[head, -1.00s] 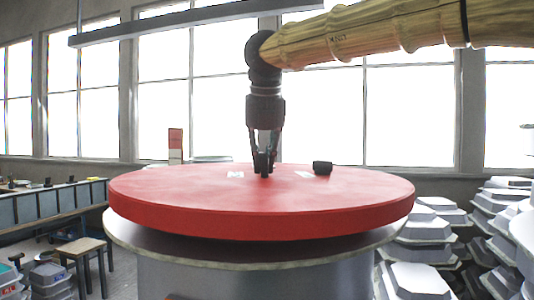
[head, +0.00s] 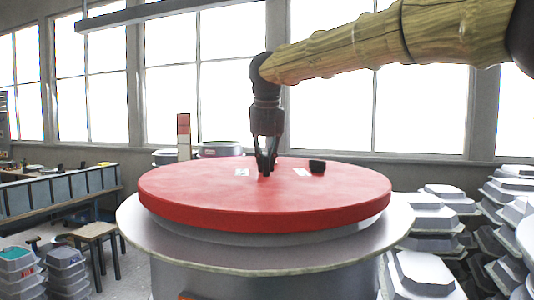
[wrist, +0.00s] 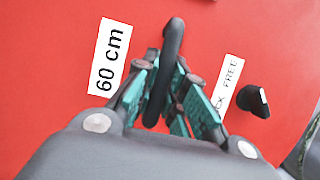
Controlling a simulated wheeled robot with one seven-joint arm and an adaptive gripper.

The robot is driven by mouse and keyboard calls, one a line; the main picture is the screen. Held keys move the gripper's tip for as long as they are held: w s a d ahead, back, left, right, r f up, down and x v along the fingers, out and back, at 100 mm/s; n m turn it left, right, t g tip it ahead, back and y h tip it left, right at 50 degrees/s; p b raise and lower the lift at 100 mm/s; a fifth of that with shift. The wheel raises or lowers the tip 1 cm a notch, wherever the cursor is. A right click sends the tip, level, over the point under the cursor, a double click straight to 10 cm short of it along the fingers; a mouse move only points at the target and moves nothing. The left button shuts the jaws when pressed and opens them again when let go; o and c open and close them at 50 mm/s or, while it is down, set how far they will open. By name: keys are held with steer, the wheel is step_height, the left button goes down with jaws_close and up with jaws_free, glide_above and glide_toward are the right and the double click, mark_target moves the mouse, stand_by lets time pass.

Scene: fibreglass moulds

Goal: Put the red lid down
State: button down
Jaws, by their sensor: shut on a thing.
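The red lid (head: 230,205) is a wide round disc, roughly level, over a grey round mould (head: 150,250) with a broad pale flange. A grey round part shows just under the lid; I cannot tell whether the lid touches it. My gripper (head: 265,170) points down at the middle of the lid. In the wrist view my gripper (wrist: 170,105) is shut on the lid's dark curved handle (wrist: 173,45), with green-padded fingers on either side. Two white labels lie on the lid, one reading "60 cm" (wrist: 109,57). A small black knob (head: 317,166) sits to the right.
Stacked grey moulds (head: 425,270) stand on the right. On the left are a wooden stool (head: 95,235), a long bench (head: 60,192) and stacked trays (head: 66,265). More round moulds (head: 220,149) stand behind, near the windows.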

steer(key=shift+s+f+p, duration=0.15)
steer(key=shift+f+p, duration=0.4)
steer(key=shift+f, duration=0.65)
steer(key=c, duration=1.5)
jaws_free()
steer(key=shift+f, duration=0.1)
steer(key=b+v, duration=0.3)
steer(key=v, duration=0.9)
